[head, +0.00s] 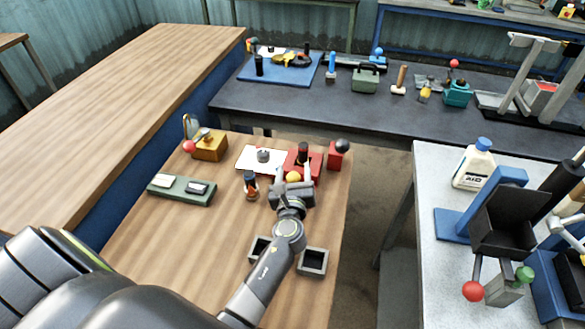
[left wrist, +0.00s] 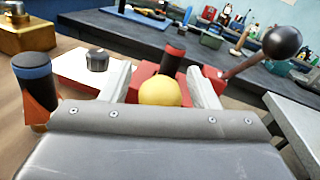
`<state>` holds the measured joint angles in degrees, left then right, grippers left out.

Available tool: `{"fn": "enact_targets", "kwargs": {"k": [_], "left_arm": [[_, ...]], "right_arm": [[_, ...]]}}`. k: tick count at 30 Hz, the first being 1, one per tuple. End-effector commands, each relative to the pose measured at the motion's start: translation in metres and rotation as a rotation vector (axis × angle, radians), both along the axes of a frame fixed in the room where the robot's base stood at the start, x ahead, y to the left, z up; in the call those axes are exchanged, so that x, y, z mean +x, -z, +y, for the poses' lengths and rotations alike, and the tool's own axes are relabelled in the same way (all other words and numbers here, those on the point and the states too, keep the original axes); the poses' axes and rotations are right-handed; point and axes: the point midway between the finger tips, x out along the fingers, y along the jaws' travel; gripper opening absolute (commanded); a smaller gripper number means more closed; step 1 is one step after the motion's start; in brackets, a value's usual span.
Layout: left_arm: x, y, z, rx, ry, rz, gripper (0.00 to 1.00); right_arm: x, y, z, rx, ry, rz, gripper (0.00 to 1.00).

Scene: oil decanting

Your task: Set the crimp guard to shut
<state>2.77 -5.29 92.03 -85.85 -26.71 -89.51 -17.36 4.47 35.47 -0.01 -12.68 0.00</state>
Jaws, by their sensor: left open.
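My left gripper (head: 293,172) is open at the fixture. In the left wrist view its two pale fingers (left wrist: 160,88) stand either side of the yellow knob, with no clear contact. My right gripper is not in view.
A red box (head: 334,158) with a black ball lever (left wrist: 282,42) stands right of the fixture. A white plate with a dark knob (head: 263,156) and an orange-black object (head: 250,185) are left. Two dark open boxes (head: 313,262) lie nearer. The table's left front is clear.

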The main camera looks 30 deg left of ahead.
Motion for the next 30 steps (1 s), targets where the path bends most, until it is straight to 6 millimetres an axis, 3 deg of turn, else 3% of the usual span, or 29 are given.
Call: {"fn": "enact_targets", "kwargs": {"k": [5, 17, 22, 30], "left_arm": [[0.000, 0.000, 0.000, 0.000, 0.000, 0.000, 0.52], [0.000, 0.000, 0.000, 0.000, 0.000, 0.000, 0.00], [0.004, 0.000, 0.001, 0.001, 0.001, -0.001, 0.00], [0.038, 0.000, 0.009, 0.000, 0.004, -0.002, 0.00]], "right_arm": [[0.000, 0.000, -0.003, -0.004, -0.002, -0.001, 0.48], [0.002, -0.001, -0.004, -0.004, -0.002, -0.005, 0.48], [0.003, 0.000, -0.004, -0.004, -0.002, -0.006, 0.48], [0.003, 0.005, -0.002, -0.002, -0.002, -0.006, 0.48]]}}
